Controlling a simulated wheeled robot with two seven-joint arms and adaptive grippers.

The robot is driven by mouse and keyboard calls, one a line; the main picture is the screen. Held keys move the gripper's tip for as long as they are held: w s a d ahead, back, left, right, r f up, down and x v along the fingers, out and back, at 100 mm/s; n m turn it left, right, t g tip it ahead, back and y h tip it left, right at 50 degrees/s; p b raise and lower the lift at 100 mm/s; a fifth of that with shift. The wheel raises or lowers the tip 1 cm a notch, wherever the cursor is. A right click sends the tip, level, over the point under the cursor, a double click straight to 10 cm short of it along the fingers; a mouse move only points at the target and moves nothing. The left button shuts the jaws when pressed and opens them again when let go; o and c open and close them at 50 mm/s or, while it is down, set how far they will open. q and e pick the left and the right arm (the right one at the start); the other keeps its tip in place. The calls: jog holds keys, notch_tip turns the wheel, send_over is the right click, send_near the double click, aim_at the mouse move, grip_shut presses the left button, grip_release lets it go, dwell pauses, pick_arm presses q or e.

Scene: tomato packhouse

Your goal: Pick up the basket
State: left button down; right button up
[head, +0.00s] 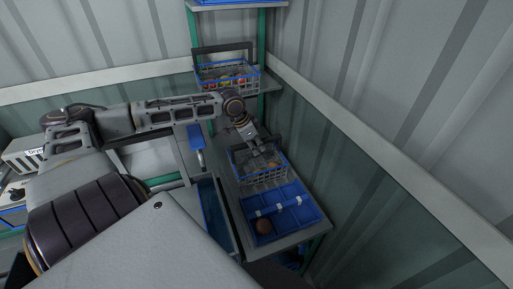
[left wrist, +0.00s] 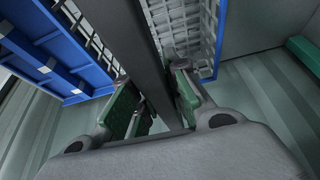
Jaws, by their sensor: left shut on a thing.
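A grey wire basket with a blue rim and a dark handle (head: 262,172) stands on the bench in the head view, with small items inside. In the left wrist view the gripper's green-padded fingers (left wrist: 157,95) are shut on the basket's dark handle bar (left wrist: 147,45), one finger on each side. The basket's mesh wall (left wrist: 178,22) shows beyond the fingers. The arm hides part of the handle in the head view. My right gripper is not in view.
A second basket with a raised dark handle (head: 227,84) stands farther back, holding colourful items. A blue compartment tray (head: 290,222) sits right in front of the near basket, with a brown round thing (head: 264,226) in it. A wall (head: 400,130) runs along the right.

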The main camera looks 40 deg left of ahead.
pick_arm(q)
jog(key=shift+r, duration=0.1)
jog(key=shift+r+b, duration=0.15)
jog(key=shift+b, duration=0.25)
notch_tip(320, 180, up, 9)
jog(key=shift+f+p, duration=0.15)
jog(key=shift+p, duration=0.8)
jog(key=shift+r, duration=0.7)
